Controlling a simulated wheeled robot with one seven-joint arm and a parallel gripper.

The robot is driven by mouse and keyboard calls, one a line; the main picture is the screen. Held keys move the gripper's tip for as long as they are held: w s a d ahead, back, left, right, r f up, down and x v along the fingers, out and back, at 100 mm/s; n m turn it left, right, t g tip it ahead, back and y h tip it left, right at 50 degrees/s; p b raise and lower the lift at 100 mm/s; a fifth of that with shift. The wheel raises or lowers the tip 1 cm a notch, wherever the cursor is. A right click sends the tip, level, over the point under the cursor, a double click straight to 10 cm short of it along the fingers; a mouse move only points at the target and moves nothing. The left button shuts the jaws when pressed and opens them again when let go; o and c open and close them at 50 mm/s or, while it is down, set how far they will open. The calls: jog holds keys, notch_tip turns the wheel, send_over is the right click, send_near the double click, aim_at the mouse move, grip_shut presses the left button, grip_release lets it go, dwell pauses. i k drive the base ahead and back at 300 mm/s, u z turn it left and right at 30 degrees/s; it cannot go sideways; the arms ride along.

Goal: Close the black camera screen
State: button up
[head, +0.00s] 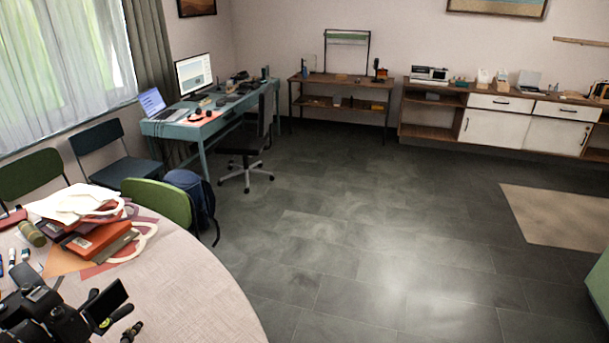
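The black camera (38,316) is at the lower left of the head view, on the round table (190,290), partly cut off by the picture's edge. Its screen (106,302) is swung out from the body to the right and stands tilted, its dark face showing. A small yellow-green patch shows near the screen's lower edge. My gripper is not in view, so its place relative to the camera cannot be told.
Books and papers (95,225) lie piled behind the camera. A small black item (131,332) lies right of it. A green chair (160,203) and a blue backpack (193,197) stand behind the table. The tiled floor (370,230) to the right is clear.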

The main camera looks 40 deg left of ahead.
aim_at(102, 307)
jog(key=i, duration=1.8)
jog(key=u, duration=4.15)
jog(key=k, duration=0.5)
jog(key=z, duration=0.35)
jog(key=i, duration=0.6)
jog(key=u, duration=2.55)
